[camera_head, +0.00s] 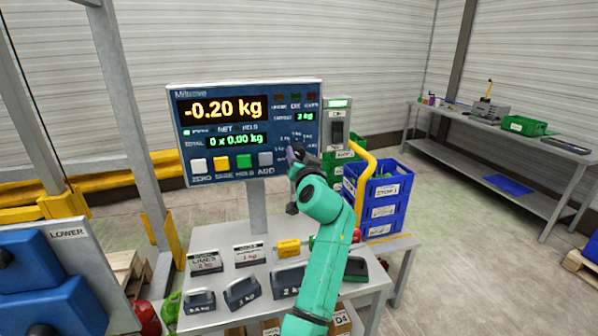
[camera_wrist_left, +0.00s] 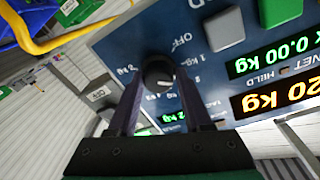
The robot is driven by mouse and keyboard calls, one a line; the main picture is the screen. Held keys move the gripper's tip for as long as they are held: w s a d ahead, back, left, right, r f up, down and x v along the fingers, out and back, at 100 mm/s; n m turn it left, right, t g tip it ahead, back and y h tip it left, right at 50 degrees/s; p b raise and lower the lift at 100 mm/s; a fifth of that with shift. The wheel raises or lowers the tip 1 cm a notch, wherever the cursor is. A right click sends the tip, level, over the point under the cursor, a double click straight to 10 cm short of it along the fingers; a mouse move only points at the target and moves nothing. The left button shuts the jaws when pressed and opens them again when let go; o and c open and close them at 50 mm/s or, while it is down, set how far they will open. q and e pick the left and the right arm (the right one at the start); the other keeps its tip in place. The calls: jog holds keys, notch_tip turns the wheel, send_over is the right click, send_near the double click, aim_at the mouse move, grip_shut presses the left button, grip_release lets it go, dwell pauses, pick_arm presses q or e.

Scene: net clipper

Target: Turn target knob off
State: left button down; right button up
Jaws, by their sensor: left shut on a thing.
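The scale's display panel (camera_head: 244,131) stands upright on a post, with lit readouts of -0.20 kg and 0 x 0.00 kg. In the left wrist view a round black knob (camera_wrist_left: 158,71) with a small white mark sits on the blue panel face (camera_wrist_left: 225,85), ringed by printed labels including OFF and kg values. My left gripper (camera_head: 296,154) is at the panel's lower right corner and hides the knob in the head view. Its two dark fingers are shut on the knob, one on each side. My right gripper is not in view.
A grey switch box (camera_head: 338,125) with a green light is just right of the panel. Blue crates (camera_head: 384,205) and a yellow rail stand behind my arm. Several weights (camera_head: 241,292) and labels lie on the table (camera_head: 212,238) below. A workbench (camera_head: 478,138) is far right.

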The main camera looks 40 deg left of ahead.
pick_arm(q)
jog(key=n+b, duration=0.3)
jog(key=b, duration=0.1)
jog(key=n+b, duration=0.3)
jog(key=b, duration=0.1)
jog(key=n+y+b, duration=0.1)
jog(key=n+b, duration=0.1)
jog(key=b, duration=0.2)
jog(key=shift+f+n+b, duration=0.3)
jog(key=shift+f+n, duration=0.1)
jog(key=n+b, duration=0.2)
jog(key=n, duration=0.1)
jog(key=shift+w+d+r+n+g+b, duration=0.1)
jog(key=shift+r+n+g+b, duration=0.2)
jog(key=shift+b, duration=0.05)
jog(key=shift+r+n+y, duration=0.15)
jog(key=shift+n+y, duration=0.15)
jog(key=shift+n, duration=0.2)
jog(key=shift+r, duration=0.1)
jog(key=shift+c, duration=1.8)
grip_release()
jog(key=shift+w+f, duration=0.2)
jog(key=shift+f, duration=0.1)
jog(key=b+v, duration=0.4)
jog(key=v, duration=1)
jog(key=shift+s, duration=0.2)
jog(key=shift+d+r, duration=0.1)
